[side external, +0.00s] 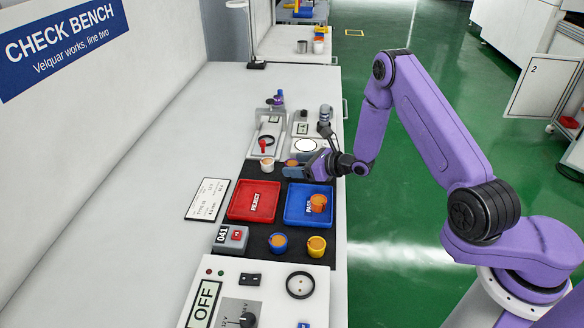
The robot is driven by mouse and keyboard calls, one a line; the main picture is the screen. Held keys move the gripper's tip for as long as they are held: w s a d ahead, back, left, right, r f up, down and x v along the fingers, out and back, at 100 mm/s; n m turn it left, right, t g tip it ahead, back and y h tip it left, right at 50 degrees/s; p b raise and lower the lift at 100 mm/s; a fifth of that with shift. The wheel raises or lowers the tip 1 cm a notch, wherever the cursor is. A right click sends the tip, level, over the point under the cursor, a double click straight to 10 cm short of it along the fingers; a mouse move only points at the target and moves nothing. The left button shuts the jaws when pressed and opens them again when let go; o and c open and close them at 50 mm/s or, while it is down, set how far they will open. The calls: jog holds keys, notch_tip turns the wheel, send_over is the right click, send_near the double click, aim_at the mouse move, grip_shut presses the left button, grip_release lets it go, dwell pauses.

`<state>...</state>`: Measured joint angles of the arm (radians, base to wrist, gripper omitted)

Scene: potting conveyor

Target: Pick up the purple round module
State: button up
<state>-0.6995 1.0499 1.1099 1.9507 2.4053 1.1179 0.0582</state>
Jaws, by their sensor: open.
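My gripper (300,167) is open, low over the bench at the far side of the blue PASS tray. A small round module with an orange-brown top (290,163) sits right by its fingers; its body is mostly hidden, so I cannot tell surely that it is the purple one or whether it lies between the jaws. Other round modules are blue (278,243) and yellow (316,246), both on the dark mat's near end. An orange module (318,203) is in the PASS tray, and a whitish one (267,165) stands left of my gripper.
The red REJECT tray (233,214) lies left of the blue PASS tray (291,217). A press-like fixture (266,140) and another device (309,146) stand beyond. A counter box (231,238) and OFF panel (243,270) are nearer. The bench's left side is clear around a label card (207,199).

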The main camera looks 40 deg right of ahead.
jog(key=c, duration=1.1)
jog(key=shift+c, duration=0.2)
jog(key=shift+r, duration=0.15)
